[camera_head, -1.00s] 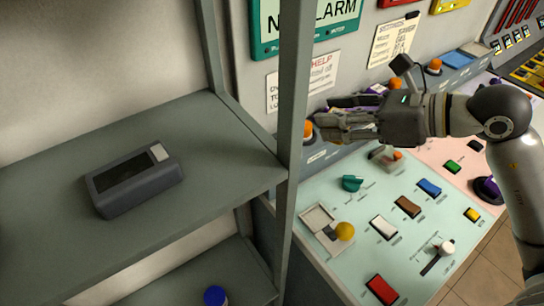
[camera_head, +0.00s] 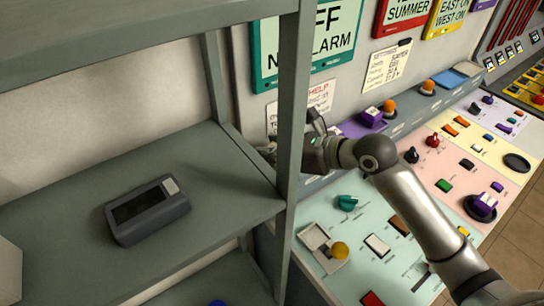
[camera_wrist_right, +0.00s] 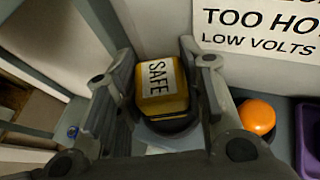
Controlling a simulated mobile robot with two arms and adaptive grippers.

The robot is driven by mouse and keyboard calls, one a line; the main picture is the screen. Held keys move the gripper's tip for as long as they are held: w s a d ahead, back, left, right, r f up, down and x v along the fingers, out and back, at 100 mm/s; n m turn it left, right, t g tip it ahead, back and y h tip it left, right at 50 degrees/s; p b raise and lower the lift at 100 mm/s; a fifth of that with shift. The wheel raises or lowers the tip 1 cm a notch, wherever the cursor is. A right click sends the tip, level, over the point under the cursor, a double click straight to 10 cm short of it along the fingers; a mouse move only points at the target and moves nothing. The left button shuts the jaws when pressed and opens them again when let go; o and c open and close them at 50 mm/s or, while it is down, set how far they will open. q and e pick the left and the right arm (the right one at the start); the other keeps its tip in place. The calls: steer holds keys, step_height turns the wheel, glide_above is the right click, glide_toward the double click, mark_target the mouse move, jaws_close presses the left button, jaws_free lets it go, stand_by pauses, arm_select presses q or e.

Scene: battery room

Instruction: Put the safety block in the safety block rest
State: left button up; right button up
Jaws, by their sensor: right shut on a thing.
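The safety block is a yellow block (camera_wrist_right: 162,101) with a white SAFE label, between the fingers of my right gripper (camera_wrist_right: 157,55) in the right wrist view. The gripper is shut on it. A dark rounded part (camera_wrist_right: 172,126) shows under the block's near end; I cannot tell whether it belongs to the block or to a rest below. In the head view my right gripper (camera_head: 308,151) is at the console's back ledge, its fingers and the block mostly hidden by the shelf post. My left gripper is not in view.
The shelf post (camera_head: 294,110) stands close to my right gripper. An orange knob (camera_wrist_right: 257,116) is just right of the fingers in the wrist view. A dark grey device (camera_head: 147,209) lies on the shelf. The console (camera_head: 330,207) carries several switches and knobs.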

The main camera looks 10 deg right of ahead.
steer(key=shift+w+a+f, duration=0.15)
steer(key=shift+w+f, duration=0.05)
steer(key=shift+f, duration=0.1)
step_height(320, 180, down, 3)
steer(key=shift+w+a+f+p, duration=0.1)
steer(key=shift+w+a+p, duration=0.05)
steer(key=shift+p, duration=0.7)
steer(key=shift+f, duration=0.15)
steer(key=shift+f, duration=0.1)
steer(key=shift+f+b, duration=0.15)
steer(key=shift+b, duration=0.15)
steer(key=o, duration=1)
steer(key=shift+o, duration=0.2)
